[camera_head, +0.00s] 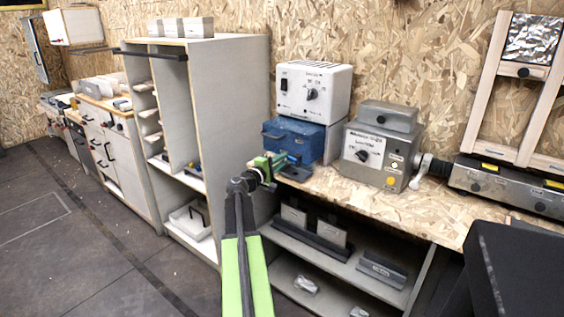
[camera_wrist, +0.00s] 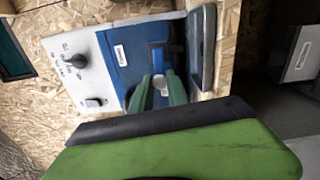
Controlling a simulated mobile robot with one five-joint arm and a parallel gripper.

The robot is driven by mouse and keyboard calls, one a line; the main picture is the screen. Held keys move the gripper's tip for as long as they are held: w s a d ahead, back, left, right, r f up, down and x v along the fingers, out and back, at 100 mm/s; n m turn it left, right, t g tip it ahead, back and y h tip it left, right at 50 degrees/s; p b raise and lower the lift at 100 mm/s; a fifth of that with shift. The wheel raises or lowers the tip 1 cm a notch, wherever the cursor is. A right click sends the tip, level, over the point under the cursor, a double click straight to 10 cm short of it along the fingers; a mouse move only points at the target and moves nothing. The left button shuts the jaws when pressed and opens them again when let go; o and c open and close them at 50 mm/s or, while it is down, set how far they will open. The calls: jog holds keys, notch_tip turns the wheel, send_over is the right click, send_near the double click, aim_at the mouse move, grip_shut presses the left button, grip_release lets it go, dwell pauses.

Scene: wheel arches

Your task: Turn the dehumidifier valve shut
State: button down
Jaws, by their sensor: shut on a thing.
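A blue box (camera_head: 294,138) stands on the bench under a white unit with a dial; I take the blue box to be the dehumidifier, though its label is unreadable. My gripper (camera_head: 274,162) is at its lower front. In the wrist view, which is turned sideways, the two green fingers (camera_wrist: 161,90) are close together against the front of the blue box (camera_wrist: 130,62). They are shut on a small pale part (camera_wrist: 161,84), probably the valve handle, at the end of a brighter blue strip (camera_wrist: 157,59). The fingers hide much of this part, so its angle is unclear.
The white unit (camera_head: 313,92) sits on top of the blue box. A grey machine (camera_head: 382,150) with a dial stands to the right on the wooden bench (camera_head: 345,200). A tall grey shelf (camera_head: 232,120) stands close on the left. The floor (camera_head: 75,235) at left is clear.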

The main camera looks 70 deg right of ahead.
jog(key=shift+s+f+n, duration=0.1)
jog(key=shift+f+n, duration=0.05)
jog(key=shift+n, duration=0.35)
jog(key=c, duration=1.5)
grip_release()
jog(key=v, duration=1.7)
jog(key=shift+a, duration=0.2)
